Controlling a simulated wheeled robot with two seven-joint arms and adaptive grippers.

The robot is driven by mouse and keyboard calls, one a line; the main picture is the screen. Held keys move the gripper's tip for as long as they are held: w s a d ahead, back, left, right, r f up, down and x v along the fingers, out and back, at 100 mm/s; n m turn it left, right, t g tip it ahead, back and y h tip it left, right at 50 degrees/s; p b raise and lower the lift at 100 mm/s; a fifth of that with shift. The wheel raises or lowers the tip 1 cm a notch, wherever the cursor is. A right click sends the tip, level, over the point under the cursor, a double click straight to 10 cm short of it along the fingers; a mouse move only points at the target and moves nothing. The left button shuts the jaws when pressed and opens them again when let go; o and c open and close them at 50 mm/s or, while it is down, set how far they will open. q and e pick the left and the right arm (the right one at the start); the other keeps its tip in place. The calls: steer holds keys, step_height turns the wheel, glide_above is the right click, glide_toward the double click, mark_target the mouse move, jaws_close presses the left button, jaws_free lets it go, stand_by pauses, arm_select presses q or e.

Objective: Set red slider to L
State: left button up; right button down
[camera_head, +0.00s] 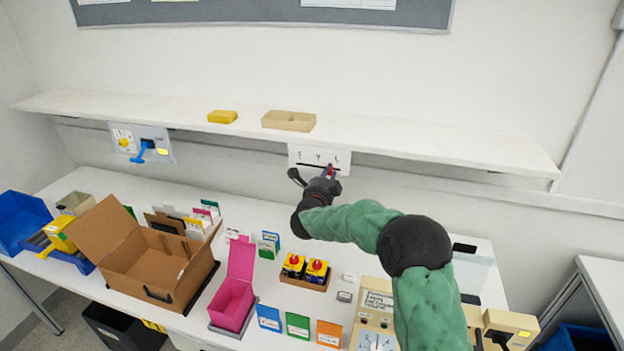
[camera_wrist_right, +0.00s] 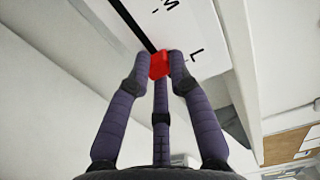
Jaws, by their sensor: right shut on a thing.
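The red slider (camera_wrist_right: 159,64) sits on a black slot in a white wall panel (camera_head: 303,153) below the shelf. It also shows as a small red spot in the head view (camera_head: 331,169). In the wrist view the letters M and L stand beside the slot. The red slider is nearest the L; whether it lines up exactly with it I cannot tell. My right gripper (camera_wrist_right: 160,68) is shut on the red slider, with its fingers around it. It also shows at the panel in the head view (camera_head: 327,176). My left gripper is not in view.
A long white shelf (camera_head: 420,141) runs just above the panel. A blue-handled switch panel (camera_head: 141,143) is on the wall at left. The white table (camera_head: 243,276) holds an open cardboard box (camera_head: 135,262), a pink box (camera_head: 232,303) and several small items below my right arm.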

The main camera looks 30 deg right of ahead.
steer(key=shift+s+d+f+b, duration=0.4)
steer(key=shift+s+d, duration=0.3)
steer(key=shift+s, duration=0.15)
steer(key=c, duration=1.4)
jaws_free()
steer(key=o, duration=0.4)
steer(key=shift+c, duration=0.2)
steer(key=shift+s+d+r, duration=0.1)
steer(key=shift+r, duration=0.05)
steer(key=shift+s+a, duration=0.15)
steer(key=shift+a, duration=0.15)
steer(key=v, duration=1.1)
steer(key=shift+s, duration=0.2)
